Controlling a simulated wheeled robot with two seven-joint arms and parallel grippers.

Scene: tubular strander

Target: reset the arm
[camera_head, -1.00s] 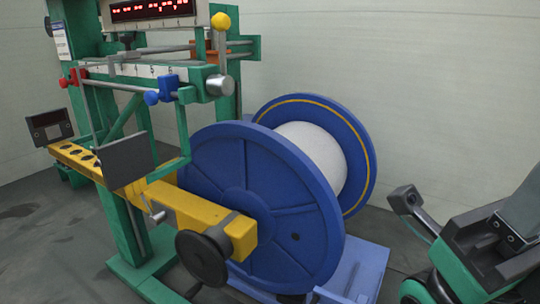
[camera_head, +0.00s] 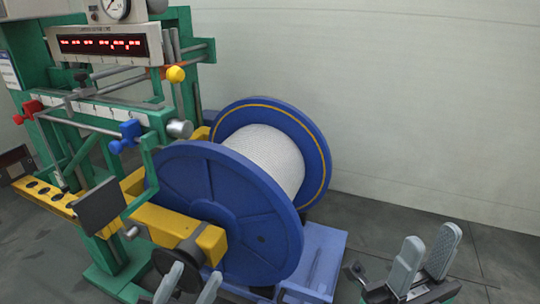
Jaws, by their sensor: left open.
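My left gripper (camera_head: 195,277) is at the bottom edge, left of centre. Its two grey fingers point up and stand apart, with nothing seen between them. They overlap the black handwheel (camera_head: 168,262) of the machine in the picture; I cannot tell whether they touch it. My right gripper (camera_head: 425,255) is at the lower right, its two grey fingers apart and empty. It is to the right of the blue base plate (camera_head: 322,258), over the dark floor. The rest of both arms is out of view.
A large blue reel (camera_head: 225,205) wound with white rope (camera_head: 270,160) stands in the middle. The green machine frame (camera_head: 190,85) with its yellow arm (camera_head: 150,222) and red display (camera_head: 105,45) is at the left. Floor at the right is clear.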

